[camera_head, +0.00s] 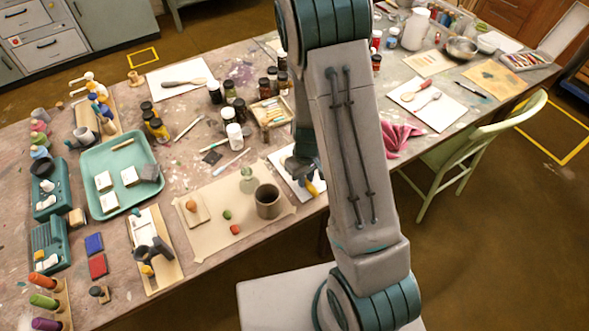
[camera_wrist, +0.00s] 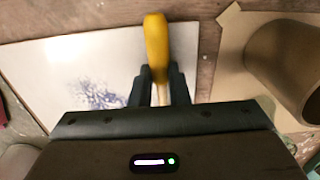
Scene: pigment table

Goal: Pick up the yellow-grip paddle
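The yellow-grip paddle shows its yellow grip (camera_wrist: 156,45) in the wrist view, with a short pale part (camera_wrist: 159,92) running back between the fingers. My gripper (camera_wrist: 160,78) has its two dark fingers close together, one on each side of the paddle, and looks shut on it. In the head view my gripper (camera_head: 301,168) is low at the table's front edge, and the yellow grip (camera_head: 311,188) sticks out below it. The rest of the paddle is hidden by my gripper. I cannot tell whether the paddle touches the board below.
A white board (camera_wrist: 60,70) with bluish speckles lies beneath my gripper. A brown cup (camera_head: 267,205) stands on a tan sheet (camera_head: 215,245) close by. A wooden block with an egg-like item (camera_head: 191,206) sits farther left.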

